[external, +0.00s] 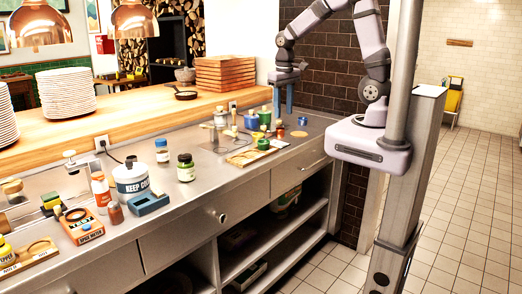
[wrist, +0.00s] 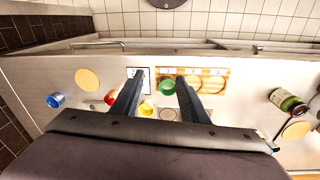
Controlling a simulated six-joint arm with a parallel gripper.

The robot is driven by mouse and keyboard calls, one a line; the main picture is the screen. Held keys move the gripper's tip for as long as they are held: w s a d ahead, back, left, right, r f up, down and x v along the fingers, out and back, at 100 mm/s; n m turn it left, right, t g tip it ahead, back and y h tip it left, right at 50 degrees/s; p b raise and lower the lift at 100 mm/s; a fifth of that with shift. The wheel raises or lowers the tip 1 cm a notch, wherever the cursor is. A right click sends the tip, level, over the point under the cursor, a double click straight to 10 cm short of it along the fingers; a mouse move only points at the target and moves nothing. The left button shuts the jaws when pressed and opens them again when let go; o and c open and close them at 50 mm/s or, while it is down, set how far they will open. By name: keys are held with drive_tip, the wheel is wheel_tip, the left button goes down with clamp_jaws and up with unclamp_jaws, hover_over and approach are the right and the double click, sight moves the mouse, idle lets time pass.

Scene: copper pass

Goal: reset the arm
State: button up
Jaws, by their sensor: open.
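My arm rises from its mount at the right of the external view, bends over and points down above the far end of the steel counter. My gripper (external: 283,98) hangs above the counter with its two blue fingers apart and nothing between them. In the wrist view my gripper (wrist: 155,85) also shows open, its dark fingers reaching over a green cup (wrist: 167,87) and a wooden board (wrist: 205,83). The fingers look clear of the items below; the exact height is hard to tell.
Below stand several small cups, including a blue cup (wrist: 55,100) and a yellow cup (wrist: 147,110). Plates (external: 66,93) and copper lamps (external: 134,20) are at the left.

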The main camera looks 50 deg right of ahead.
drive_tip(key=s+d+f+n, duration=0.1)
drive_tip(key=s+f, duration=0.3)
drive_tip(key=s, duration=0.8)
drive_tip(key=shift+s+f+n+g+y, duration=0.15)
drive_tip(key=shift+s+n+g+y, duration=0.15)
drive_tip(key=shift+n+y, duration=0.1)
idle(1.8)
